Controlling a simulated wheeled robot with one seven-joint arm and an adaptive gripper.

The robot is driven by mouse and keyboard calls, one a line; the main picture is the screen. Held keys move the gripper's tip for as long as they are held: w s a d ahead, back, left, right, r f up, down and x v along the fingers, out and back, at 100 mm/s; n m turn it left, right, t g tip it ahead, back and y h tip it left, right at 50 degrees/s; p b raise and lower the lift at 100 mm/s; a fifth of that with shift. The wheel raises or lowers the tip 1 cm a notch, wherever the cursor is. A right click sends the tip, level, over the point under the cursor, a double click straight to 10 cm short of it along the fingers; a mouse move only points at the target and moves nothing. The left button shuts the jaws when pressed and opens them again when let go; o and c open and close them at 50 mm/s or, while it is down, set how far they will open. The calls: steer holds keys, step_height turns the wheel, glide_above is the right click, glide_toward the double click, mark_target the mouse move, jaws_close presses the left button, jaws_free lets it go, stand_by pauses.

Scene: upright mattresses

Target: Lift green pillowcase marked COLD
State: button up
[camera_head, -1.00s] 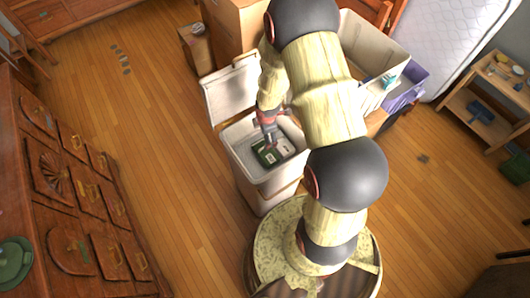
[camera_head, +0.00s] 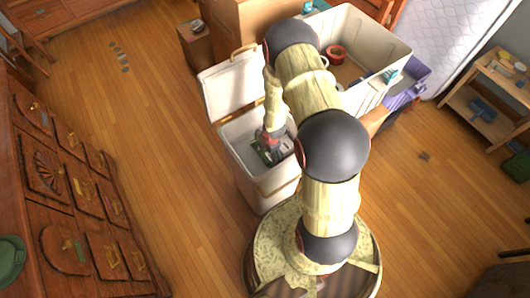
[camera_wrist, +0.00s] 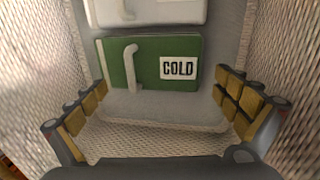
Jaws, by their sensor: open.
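The green pillowcase (camera_wrist: 115,62) carries a white label reading COLD and has a pale raised handle-like strip on its front. It lies on the floor of a pale lidded bin (camera_head: 234,158), and a bit of its green shows in the head view (camera_head: 262,157). My gripper (camera_wrist: 165,120) is open and empty inside the bin, its two fingers spread left and right on the near side of the pillowcase. It does not appear to touch it. In the head view my gripper (camera_head: 271,150) partly hides the pillowcase.
A white item (camera_wrist: 150,12) lies just beyond the pillowcase in the bin. The woven bin walls stand close on both sides of my fingers. The bin's lid (camera_head: 232,85) is raised at the back. A large white container (camera_head: 390,50) stands to the right.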

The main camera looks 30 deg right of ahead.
steer(key=shift+w+f, duration=0.15)
steer(key=shift+f, duration=0.4)
steer(key=shift+c, duration=0.8)
steer(key=c, duration=1.3)
